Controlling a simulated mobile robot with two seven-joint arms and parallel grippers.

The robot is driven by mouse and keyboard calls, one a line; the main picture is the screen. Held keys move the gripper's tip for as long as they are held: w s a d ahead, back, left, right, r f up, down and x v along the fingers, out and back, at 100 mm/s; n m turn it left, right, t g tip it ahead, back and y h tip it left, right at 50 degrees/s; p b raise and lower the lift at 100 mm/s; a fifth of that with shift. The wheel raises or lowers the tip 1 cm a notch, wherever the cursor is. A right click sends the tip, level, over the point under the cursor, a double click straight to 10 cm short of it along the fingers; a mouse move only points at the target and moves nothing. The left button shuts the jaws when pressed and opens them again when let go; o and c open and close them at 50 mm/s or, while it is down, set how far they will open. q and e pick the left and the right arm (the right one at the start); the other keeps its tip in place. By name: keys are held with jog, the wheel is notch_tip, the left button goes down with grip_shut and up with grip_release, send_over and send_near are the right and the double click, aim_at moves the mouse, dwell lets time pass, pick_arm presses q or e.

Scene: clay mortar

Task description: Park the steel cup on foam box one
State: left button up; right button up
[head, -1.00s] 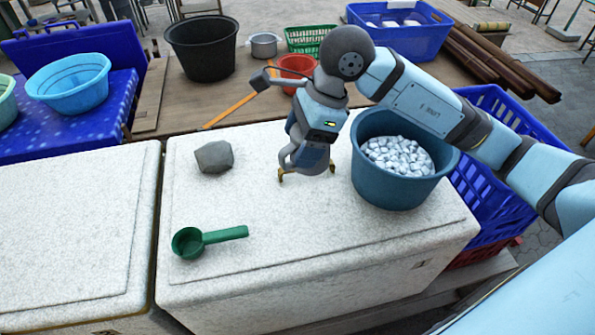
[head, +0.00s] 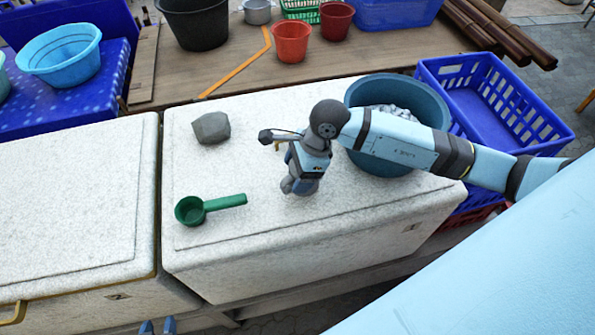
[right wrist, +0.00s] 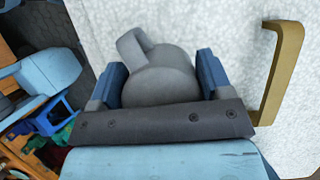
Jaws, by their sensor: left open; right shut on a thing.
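The grey steel cup (right wrist: 158,85) shows in the right wrist view between the two blue fingers of my right gripper (right wrist: 160,70), which is shut on it. The cup's handle points to the upper left. In the head view the right gripper (head: 302,178) is over the right foam box (head: 235,240), with the cup (head: 300,188) low beneath it, partly hidden. I cannot tell whether the cup touches the lid. Two blue fingertips of my left gripper (head: 157,326) show apart at the bottom edge.
On the right box lie a grey stone (head: 211,128) and a green scoop (head: 208,207). A blue-green basin (head: 430,105) stands at its back right. A gold handle (right wrist: 285,70) is right of the cup in the wrist view. The left lid is clear.

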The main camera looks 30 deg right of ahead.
jog(key=shift+f, duration=0.7)
jog(key=shift+f, duration=0.15)
jog(key=o, duration=0.9)
jog(key=shift+o, duration=0.2)
